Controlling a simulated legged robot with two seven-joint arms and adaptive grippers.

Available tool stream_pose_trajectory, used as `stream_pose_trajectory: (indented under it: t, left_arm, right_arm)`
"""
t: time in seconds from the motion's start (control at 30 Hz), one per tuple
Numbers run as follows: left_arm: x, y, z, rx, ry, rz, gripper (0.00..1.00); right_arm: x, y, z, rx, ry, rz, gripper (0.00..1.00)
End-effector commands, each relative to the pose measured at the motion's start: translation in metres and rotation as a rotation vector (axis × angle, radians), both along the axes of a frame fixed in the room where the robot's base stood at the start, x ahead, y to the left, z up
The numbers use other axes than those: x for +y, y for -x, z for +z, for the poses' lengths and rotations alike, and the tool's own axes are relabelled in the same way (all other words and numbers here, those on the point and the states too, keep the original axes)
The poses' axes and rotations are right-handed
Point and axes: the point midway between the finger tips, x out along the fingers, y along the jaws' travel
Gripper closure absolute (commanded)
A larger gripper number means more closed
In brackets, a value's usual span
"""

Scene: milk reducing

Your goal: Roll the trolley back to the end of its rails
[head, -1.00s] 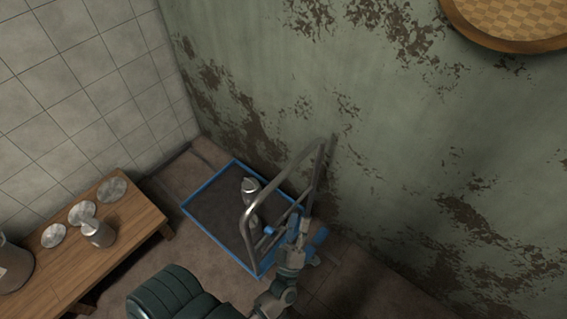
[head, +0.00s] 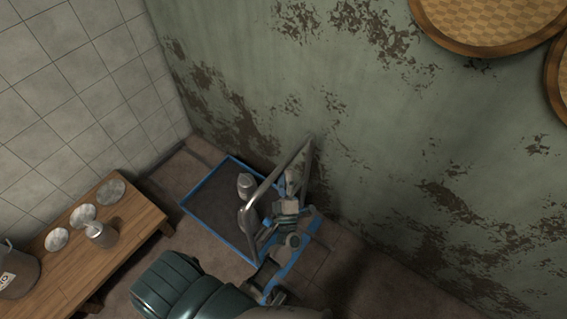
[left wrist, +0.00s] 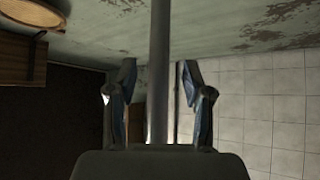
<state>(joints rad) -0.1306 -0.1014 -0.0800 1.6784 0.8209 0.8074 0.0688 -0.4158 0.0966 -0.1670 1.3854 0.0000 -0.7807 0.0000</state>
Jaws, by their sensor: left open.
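The trolley (head: 231,240) has a dark flat bed with a blue rim and stands on the floor close to the green wall. Its grey tubular handle (head: 266,186) rises at its right end. A metal can (head: 246,186) stands on the bed. My left gripper (head: 292,180) is at the handle, partly hiding it. In the left wrist view the handle bar (left wrist: 159,70) runs between the two open fingers of my left gripper (left wrist: 160,85); I cannot tell whether they touch it. My right gripper is not in view. I cannot make out the rails clearly.
A wooden bench (head: 143,215) at the left holds metal lids (head: 110,191), a small can (head: 101,235) and a large pot (head: 17,272). The green wall (head: 400,190) is close behind the trolley. Round woven trays (head: 485,22) hang on it.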

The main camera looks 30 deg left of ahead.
Motion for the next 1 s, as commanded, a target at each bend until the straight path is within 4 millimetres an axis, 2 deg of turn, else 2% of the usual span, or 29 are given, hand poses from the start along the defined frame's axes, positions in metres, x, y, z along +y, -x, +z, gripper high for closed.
stream_pose_trajectory:
  t: [0.1,0.27,0.63,0.67,0.83,0.87,1.0]
  left_arm:
    - [0.012,-0.017,0.01,-0.002,-0.002,0.001,0.49]
    - [0.022,-0.031,0.016,-0.001,-0.001,0.0,0.49]
    - [0.025,-0.035,0.018,0.001,-0.001,0.0,0.49]
    - [0.025,-0.035,0.018,0.001,-0.001,0.0,0.54]
    - [0.025,-0.035,0.018,0.001,-0.001,0.0,0.97]
    - [0.025,-0.035,0.018,0.001,-0.001,0.0,1.0]
    - [0.025,-0.035,0.018,0.002,-0.001,0.0,1.0]
  right_arm:
    - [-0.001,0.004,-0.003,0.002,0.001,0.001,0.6]
    - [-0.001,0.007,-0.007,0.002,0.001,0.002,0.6]
    - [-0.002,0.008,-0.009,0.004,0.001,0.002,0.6]
    - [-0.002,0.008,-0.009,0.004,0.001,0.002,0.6]
    - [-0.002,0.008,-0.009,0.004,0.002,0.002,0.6]
    - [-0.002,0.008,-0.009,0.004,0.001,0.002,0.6]
    - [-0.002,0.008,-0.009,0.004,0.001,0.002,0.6]
